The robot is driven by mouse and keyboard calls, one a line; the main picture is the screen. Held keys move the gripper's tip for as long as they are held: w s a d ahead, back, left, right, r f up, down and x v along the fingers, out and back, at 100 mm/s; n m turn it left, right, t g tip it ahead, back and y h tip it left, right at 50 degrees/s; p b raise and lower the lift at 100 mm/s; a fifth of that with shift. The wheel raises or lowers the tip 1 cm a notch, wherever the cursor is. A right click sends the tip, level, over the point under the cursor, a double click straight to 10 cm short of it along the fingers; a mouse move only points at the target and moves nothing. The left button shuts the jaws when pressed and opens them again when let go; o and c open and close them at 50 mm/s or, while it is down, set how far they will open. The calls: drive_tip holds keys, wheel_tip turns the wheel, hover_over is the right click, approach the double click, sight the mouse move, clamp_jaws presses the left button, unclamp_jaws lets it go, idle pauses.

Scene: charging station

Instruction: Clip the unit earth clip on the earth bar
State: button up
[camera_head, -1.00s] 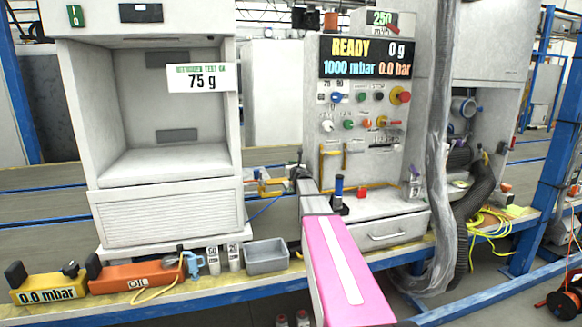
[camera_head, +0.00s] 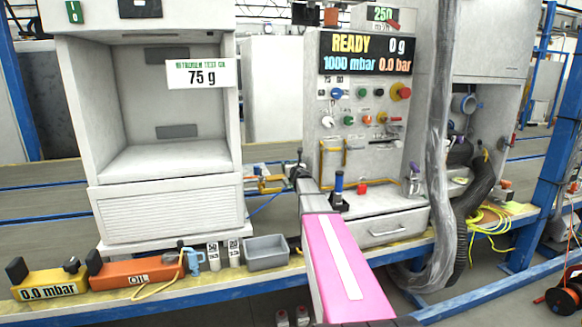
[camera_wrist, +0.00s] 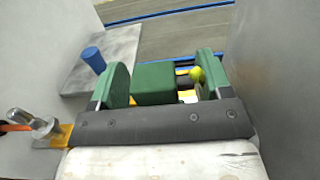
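My gripper (camera_head: 297,172) is at the far end of my pink arm, in front of the gap between the white cabinet and the control panel. It is small and partly hidden in the head view. In the wrist view its two green rounded fingers (camera_wrist: 160,78) stand apart, with a green block (camera_wrist: 153,84) behind or between them. A small yellow rounded thing (camera_wrist: 196,73) shows beside the right finger; I cannot tell if it touches. I cannot make out the earth clip for sure in either view. I cannot identify the earth bar for certain.
The white cabinet (camera_head: 165,215) and the control panel (camera_head: 365,205) flank my gripper closely. A blue-topped post (camera_head: 338,190) stands right of it; a blue cylinder (camera_wrist: 92,58) shows in the wrist view. A grey bin (camera_head: 266,253) sits on the bench's front edge. A metal fitting (camera_wrist: 38,124) is at lower left.

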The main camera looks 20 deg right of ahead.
drive_tip(key=shift+s, duration=0.1)
drive_tip(key=s, duration=1)
drive_tip(key=shift+s, duration=0.3)
